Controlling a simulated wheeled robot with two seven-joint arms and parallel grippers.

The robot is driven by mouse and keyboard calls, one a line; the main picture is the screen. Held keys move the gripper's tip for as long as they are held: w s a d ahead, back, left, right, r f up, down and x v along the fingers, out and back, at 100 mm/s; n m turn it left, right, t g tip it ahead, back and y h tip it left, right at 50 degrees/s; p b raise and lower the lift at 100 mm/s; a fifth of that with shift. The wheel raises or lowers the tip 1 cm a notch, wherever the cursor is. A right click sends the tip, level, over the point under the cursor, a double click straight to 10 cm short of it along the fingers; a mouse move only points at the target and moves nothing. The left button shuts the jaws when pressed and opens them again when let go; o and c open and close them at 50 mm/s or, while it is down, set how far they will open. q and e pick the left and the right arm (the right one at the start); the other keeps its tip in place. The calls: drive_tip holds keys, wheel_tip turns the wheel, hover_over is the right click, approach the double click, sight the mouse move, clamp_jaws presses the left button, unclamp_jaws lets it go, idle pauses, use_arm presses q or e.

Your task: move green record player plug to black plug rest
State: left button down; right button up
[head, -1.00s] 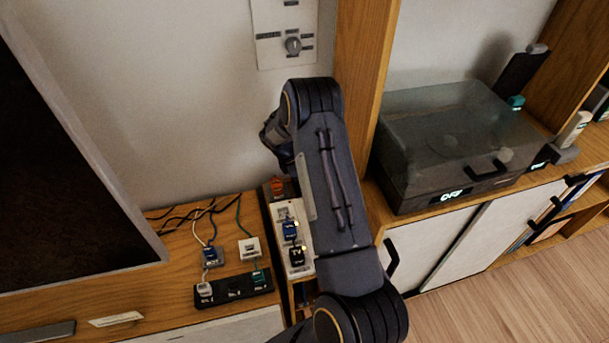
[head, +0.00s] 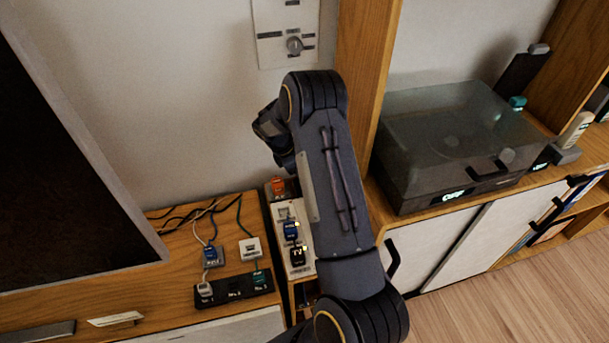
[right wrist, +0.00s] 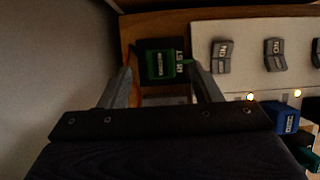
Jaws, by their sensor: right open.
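A green plug (right wrist: 160,65) sits on the black plug rest (right wrist: 146,46) in the right wrist view, with light lettering beside it. I cannot tell how firmly it is seated. My right gripper (right wrist: 165,80) is open, with one finger on each side of the green plug and a visible gap to it. In the head view my right gripper (head: 270,130) hangs near the wall, above the far end of the power strip (head: 299,270). I cannot make out the green plug there. My left gripper is not in view.
The strip carries a blue plug (head: 291,230) and a black TV plug (head: 298,256). An orange item (head: 278,187) is at its far end. A black holder (head: 233,287) with plugs lies left. The record player (head: 450,150) stands right, behind a wooden upright (head: 362,90).

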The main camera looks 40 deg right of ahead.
drive_tip(key=shift+v, duration=1.8)
